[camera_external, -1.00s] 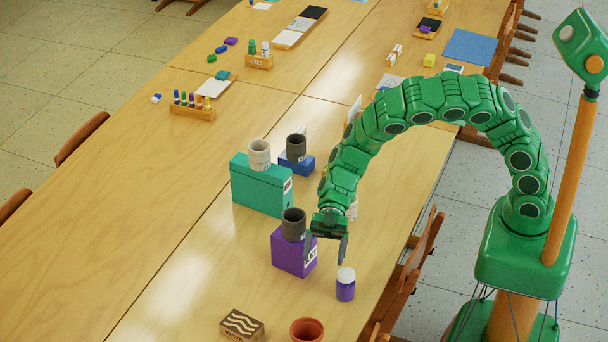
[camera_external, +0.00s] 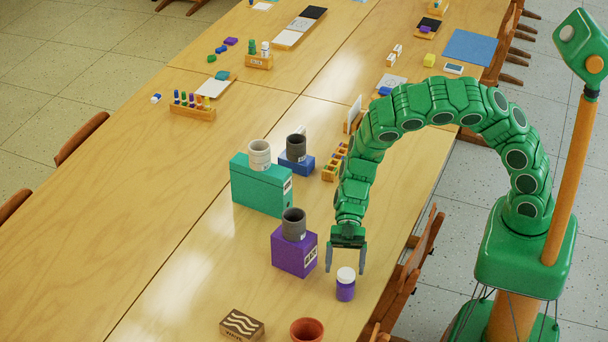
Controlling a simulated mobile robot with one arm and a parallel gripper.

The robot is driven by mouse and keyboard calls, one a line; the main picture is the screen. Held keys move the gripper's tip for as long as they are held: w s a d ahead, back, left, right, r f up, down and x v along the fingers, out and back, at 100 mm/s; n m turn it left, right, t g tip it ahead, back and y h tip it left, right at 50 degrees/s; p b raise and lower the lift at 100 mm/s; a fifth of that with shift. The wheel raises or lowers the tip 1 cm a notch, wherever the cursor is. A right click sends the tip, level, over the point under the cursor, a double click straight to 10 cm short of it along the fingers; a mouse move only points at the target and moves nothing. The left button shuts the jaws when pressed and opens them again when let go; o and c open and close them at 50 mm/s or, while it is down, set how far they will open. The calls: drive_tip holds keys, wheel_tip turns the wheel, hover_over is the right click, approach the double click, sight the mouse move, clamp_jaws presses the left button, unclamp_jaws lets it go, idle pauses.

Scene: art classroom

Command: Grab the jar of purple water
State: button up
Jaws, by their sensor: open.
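The jar of purple water (camera_external: 345,290) stands upright on the wooden table near its right edge. It has a white lid and a purple body. My gripper (camera_external: 345,268) hangs pointing down, with its two grey fingers spread apart and empty. The fingertips appear close to the jar's lid, one on each side of it in the picture. I cannot tell from this view how far above or behind the jar they are.
A purple box (camera_external: 293,252) with a dark grey cup (camera_external: 294,224) on it stands left of the jar. A terracotta pot (camera_external: 306,330) and a wave-patterned block (camera_external: 241,325) are in front. A teal box (camera_external: 261,186) stands farther back. Chairs (camera_external: 408,275) line the right edge.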

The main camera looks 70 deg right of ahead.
sight(346, 281)
drive_tip(key=shift+s+x, duration=0.15)
drive_tip(key=shift+x, duration=0.75)
drive_tip(key=shift+s+x, duration=0.15)
drive_tip(key=shift+x, duration=0.8)
drive_tip(key=shift+s+a+f, duration=0.15)
drive_tip(key=shift+a+f, duration=0.25)
drive_tip(key=shift+a, duration=0.15)
drive_tip(key=c, duration=1.3)
